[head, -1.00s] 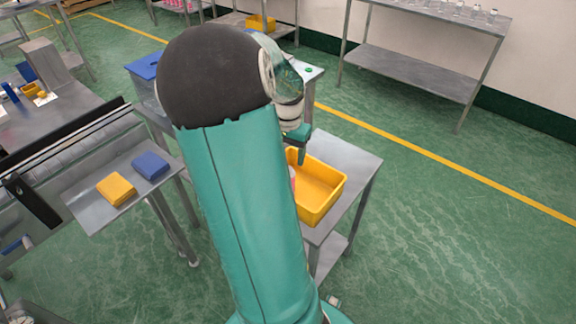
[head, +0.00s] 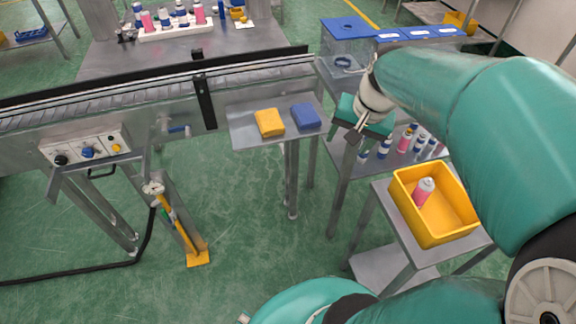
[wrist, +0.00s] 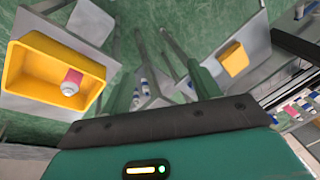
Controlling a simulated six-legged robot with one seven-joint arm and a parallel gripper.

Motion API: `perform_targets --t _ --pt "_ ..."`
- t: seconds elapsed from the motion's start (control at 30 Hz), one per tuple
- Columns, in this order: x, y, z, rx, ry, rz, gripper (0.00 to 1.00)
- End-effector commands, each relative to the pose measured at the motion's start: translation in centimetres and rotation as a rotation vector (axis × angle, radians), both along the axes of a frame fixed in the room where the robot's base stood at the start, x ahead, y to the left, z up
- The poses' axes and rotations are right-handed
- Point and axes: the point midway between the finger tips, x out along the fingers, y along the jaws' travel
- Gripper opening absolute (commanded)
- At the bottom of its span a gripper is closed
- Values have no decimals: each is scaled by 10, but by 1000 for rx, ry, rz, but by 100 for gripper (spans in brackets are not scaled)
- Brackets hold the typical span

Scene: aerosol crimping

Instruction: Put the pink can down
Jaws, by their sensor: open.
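A pink can (head: 424,192) with a white top is inside a yellow bin (head: 432,240) on the small metal table (head: 376,224) at the right. I cannot tell for sure whether it stands upright or leans. The can also shows in the wrist view (wrist: 73,77), inside the bin (wrist: 30,86) at the left. My gripper (wrist: 163,82) is open and empty. In the head view my gripper (head: 362,128) is up and left of the bin, apart from the can, and its fingers show only in part.
A side tray (head: 250,138) holds an orange block (head: 269,122) and a blue block (head: 305,116). A conveyor (head: 150,98) runs across the left. Several pink and blue cans (head: 404,140) stand on a metal shelf behind the bin. Green floor is free in the middle.

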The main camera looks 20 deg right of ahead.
Motion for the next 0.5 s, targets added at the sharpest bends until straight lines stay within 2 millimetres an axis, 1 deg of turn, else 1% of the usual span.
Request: perform_targets --t 0.03,0.1,0.2,0.3,0.4,0.5 --pt "-2 26 11 -24 -35 87 62" --pt "-7 59 22 -65 -73 202 62" --pt "-20 103 34 -136 -129 364 62" --pt "-35 137 42 -212 -178 502 62" --pt "-49 159 46 -274 -213 599 62" --pt "-56 170 47 -311 -231 650 62"
